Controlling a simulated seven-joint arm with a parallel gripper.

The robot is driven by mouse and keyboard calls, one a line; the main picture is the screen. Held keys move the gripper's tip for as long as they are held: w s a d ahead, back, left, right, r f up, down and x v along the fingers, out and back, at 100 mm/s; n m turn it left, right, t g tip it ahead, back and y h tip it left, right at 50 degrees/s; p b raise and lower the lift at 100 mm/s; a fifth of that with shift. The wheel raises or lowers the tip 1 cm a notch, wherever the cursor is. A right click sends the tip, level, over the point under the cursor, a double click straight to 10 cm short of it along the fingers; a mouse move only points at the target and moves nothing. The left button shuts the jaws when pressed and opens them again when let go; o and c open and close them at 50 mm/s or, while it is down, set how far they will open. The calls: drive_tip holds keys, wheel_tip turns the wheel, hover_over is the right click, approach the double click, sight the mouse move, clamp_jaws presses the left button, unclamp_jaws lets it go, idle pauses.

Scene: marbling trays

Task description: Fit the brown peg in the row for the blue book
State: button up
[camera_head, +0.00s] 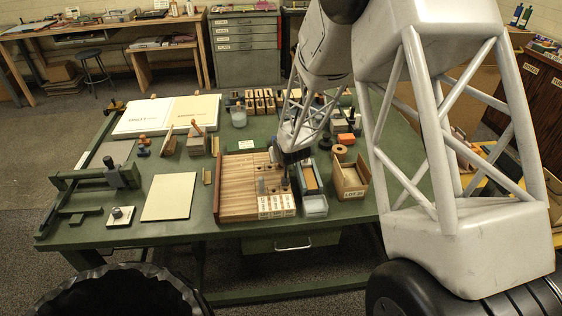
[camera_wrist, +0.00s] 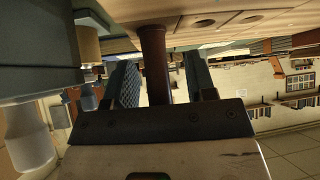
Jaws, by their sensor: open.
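The brown peg (camera_wrist: 155,65) shows in the wrist view, upright against a wooden surface with round holes (camera_wrist: 225,20). My gripper (camera_wrist: 160,75) is open, with one finger on each side of the peg and gaps visible between. In the head view my gripper (camera_head: 292,157) is low over the right side of the wooden board (camera_head: 235,190) with rows. White label cards (camera_head: 276,206) line the board's front right; their marks are too small to read. I cannot tell which row is for the blue book.
Blocks and jars crowd the table's back. Open white boards (camera_head: 165,115) lie at the back left.

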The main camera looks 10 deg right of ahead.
drive_tip(key=shift+c, duration=0.5)
clamp_jaws()
drive_tip(key=shift+r, duration=0.1)
drive_tip(key=shift+r, duration=0.85)
drive_tip(key=shift+s+r, duration=0.1)
drive_tip(key=shift+r, duration=0.85)
drive_tip(key=s, duration=0.5)
drive_tip(key=s+d+r, duration=0.1)
drive_tip(key=s, duration=0.9)
drive_tip(key=shift+s+d+r, duration=0.15)
drive_tip(key=shift+s+d, duration=0.05)
drive_tip(key=shift+s, duration=0.2)
drive_tip(key=shift+w, duration=0.1)
